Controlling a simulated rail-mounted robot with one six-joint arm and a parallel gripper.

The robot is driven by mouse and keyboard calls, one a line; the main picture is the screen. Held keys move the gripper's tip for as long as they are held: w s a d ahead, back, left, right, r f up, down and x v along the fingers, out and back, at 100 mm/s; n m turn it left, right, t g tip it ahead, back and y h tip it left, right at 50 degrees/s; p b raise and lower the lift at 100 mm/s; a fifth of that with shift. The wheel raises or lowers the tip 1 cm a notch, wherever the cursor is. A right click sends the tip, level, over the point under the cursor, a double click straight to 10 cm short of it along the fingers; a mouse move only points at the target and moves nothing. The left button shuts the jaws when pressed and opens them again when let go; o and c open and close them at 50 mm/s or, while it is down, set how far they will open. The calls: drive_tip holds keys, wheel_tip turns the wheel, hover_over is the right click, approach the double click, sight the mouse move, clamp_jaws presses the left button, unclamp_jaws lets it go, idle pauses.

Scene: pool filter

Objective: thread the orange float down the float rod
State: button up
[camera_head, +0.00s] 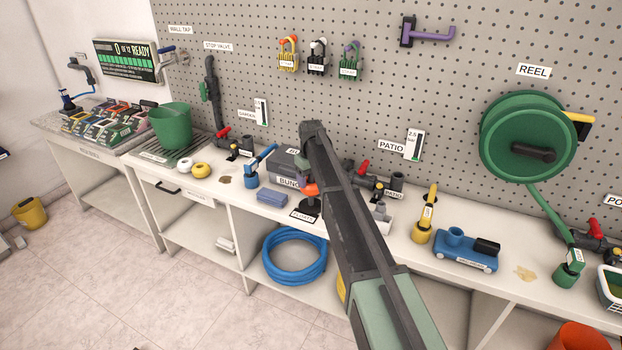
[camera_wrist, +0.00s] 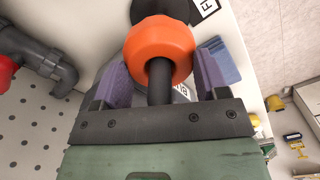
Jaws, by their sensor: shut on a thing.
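The orange float (camera_head: 309,189) is a thick ring low on the bench, just above a round black base (camera_head: 308,206). In the wrist view the float (camera_wrist: 148,48) sits between the purple fingers of my gripper (camera_wrist: 165,70), which is shut on it. A dark rod (camera_wrist: 160,83) shows from the float's middle toward my palm, and the float appears to be around it. The dark base (camera_wrist: 168,8) shows past the float. The gap between float and base is hard to judge. My arm hides part of this in the head view.
Dark pipework with a red handle (camera_head: 364,167) stands right of the float. A blue block (camera_head: 272,197) lies to the left, with a dark box (camera_head: 288,163) behind. A blue pump (camera_head: 466,251) and yellow-handled tool (camera_head: 426,220) stand farther right. The pegboard rises behind the bench.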

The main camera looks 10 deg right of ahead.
drive_tip(key=shift+r+p, duration=0.3)
drive_tip(key=shift+r, duration=0.2)
drive_tip(key=o, duration=1.1)
wheel_tip(320, 180, up, 5)
drive_tip(key=p, duration=0.5)
